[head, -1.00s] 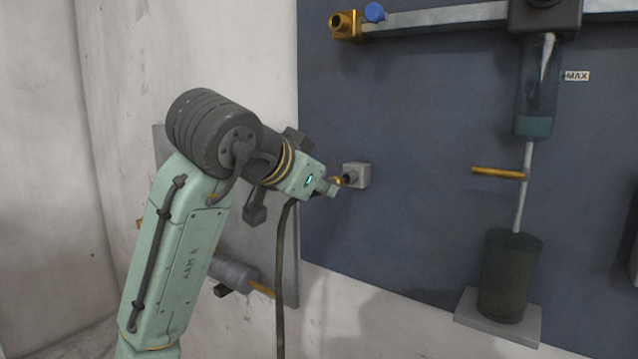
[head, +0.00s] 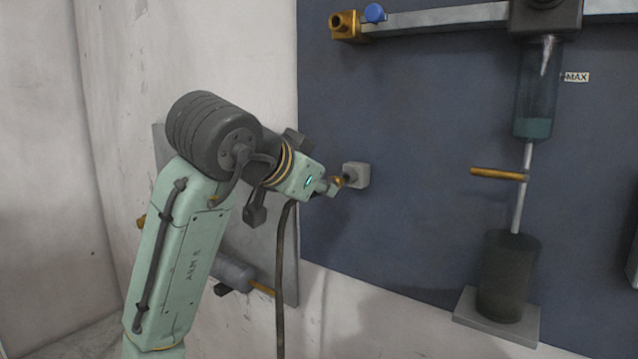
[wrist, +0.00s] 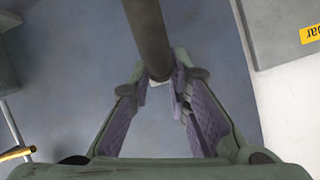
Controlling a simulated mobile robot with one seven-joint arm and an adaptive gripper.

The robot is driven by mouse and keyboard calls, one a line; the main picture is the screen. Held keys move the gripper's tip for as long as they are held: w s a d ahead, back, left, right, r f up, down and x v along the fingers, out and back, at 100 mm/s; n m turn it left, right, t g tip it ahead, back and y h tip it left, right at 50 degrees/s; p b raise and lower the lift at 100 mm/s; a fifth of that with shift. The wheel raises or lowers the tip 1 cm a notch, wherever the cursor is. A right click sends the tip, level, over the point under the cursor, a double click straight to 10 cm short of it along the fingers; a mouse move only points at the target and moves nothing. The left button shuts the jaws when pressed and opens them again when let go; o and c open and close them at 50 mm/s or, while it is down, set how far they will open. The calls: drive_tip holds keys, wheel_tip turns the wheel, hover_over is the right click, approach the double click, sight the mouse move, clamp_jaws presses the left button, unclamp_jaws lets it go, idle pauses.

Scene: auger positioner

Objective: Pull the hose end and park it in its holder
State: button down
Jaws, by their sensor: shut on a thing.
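My gripper (head: 331,187) is at the left part of the blue-grey panel, just left of a small grey block (head: 358,174) fixed to it. In the wrist view my gripper (wrist: 168,105) has its fingers closed in on the end of a dark hose (wrist: 148,30). A small brass and dark piece (head: 338,181) shows between the fingertips and the block. I cannot tell whether it touches or sits in the block. A dark hose (head: 280,270) hangs down below my wrist. The fingers hide most of the hose end. I cannot tell which part is the holder.
A metal rail with a brass fitting (head: 344,26) and a blue knob (head: 374,12) runs along the top. A clear cylinder (head: 537,90) hangs at right above a dark pot (head: 508,275), with a brass bar (head: 498,173) between. The panel between block and cylinder is clear.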

sight(331, 180)
drive_tip(key=shift+w+d+p, duration=0.35)
drive_tip(key=shift+w+d, duration=0.15)
drive_tip(key=shift+w, duration=0.15)
drive_tip(key=shift+w+d+p, duration=0.35)
drive_tip(key=shift+w+d, duration=0.1)
drive_tip(key=shift+w, duration=0.2)
idle(0.7)
drive_tip(key=c, duration=1.4)
unclamp_jaws()
drive_tip(key=shift+c, duration=0.2)
drive_tip(key=v, duration=1.2)
